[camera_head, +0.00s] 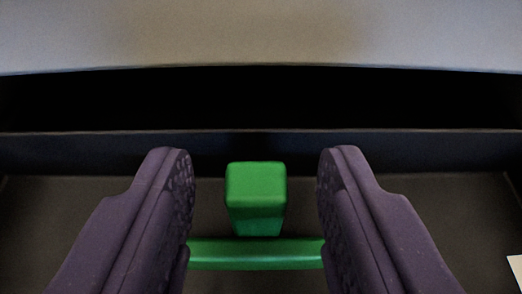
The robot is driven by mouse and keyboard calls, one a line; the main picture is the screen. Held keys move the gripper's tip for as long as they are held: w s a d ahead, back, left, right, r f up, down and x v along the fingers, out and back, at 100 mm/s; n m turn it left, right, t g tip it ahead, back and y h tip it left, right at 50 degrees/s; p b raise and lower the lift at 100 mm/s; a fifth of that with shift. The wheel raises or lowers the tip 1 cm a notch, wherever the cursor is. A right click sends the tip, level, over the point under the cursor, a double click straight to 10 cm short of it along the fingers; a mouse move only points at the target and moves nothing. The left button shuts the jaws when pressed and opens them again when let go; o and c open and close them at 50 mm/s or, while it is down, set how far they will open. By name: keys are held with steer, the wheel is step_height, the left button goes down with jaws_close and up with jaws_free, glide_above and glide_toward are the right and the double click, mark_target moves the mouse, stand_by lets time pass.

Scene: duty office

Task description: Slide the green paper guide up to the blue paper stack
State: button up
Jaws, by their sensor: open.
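The green paper guide (256,198) is in the lower middle of the view. It has an upright block and a low crossbar (256,254) along the dark tray floor. My gripper (256,172) is open, with one dark purple finger on each side of the green block. There is a gap between each finger and the block. The ends of the crossbar pass out of sight behind the fingers. I see no blue paper stack in this view.
The guide sits in a dark tray (425,185) with a low wall behind it. A dark opening (260,98) lies beyond that wall, under a pale grey overhanging edge (260,35). A small white corner (515,268) shows at the far right.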

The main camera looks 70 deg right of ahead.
jaws_close()
steer(key=a, duration=0.2)
steer(key=s+a+p, duration=0.1)
steer(key=a, duration=0.1)
steer(key=s+a+p, duration=0.1)
steer(key=a, duration=0.1)
steer(key=shift+s+a+r, duration=0.1)
steer(key=shift+a, duration=0.15)
steer(key=shift+s+a, duration=0.2)
steer(key=shift+a, duration=0.25)
jaws_free()
steer(key=shift+d, duration=0.15)
